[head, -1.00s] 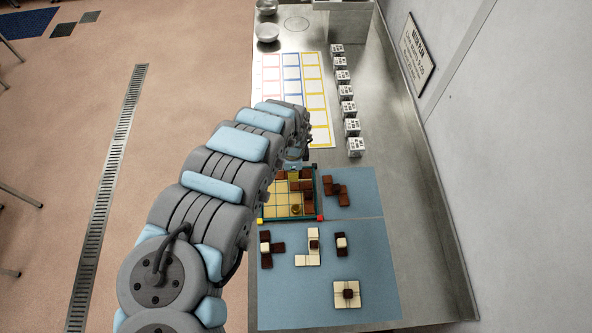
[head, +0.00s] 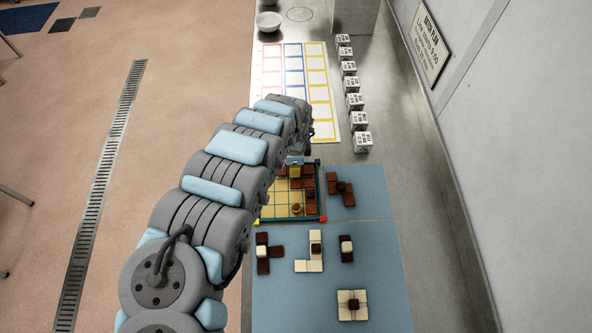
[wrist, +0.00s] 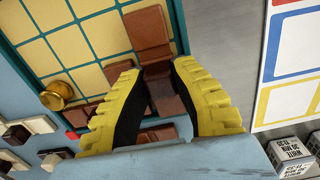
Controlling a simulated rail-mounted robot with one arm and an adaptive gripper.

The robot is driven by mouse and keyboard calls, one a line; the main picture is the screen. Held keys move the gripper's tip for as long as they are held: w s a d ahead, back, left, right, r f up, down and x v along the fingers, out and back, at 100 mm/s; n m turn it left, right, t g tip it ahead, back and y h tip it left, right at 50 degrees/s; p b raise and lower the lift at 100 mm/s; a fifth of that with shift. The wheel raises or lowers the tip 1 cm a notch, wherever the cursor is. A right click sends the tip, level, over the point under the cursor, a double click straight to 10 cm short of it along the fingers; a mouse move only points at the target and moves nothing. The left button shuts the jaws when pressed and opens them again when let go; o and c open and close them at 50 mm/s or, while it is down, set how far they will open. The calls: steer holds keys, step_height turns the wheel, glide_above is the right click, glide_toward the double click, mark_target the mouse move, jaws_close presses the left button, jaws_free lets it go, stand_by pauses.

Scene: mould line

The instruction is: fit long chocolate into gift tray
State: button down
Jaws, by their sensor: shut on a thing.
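The gift tray (head: 281,198) lies on the blue mat. It has pale yellow cells, teal lines and a teal rim. Brown chocolate pieces (head: 310,194) sit along its right side. My gripper (wrist: 157,72), with ribbed yellow fingers, is over the tray's edge region and shut on a brown long chocolate (wrist: 164,94). The fingers hide part of it. More brown squares (wrist: 148,28) line up just beyond the fingertips; I cannot tell where the held piece ends. A gold knob (wrist: 57,95) stands on the tray. In the head view my arm covers the tray's far left part.
Other chocolates lie on the mat: a brown one (head: 341,190) right of the tray, and a dark one (head: 268,254), cream one (head: 310,262) and cream square (head: 352,304) in front. White printed cubes (head: 362,142) stand in a row behind, beside a coloured-grid sheet (head: 296,70).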

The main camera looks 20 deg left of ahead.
steer(key=shift+f, duration=0.35)
steer(key=shift+f, duration=0.2)
steer(key=c, duration=1)
jaws_free()
steer(key=shift+r, duration=0.15)
step_height(320, 180, up, 12)
steer(key=p, duration=0.1)
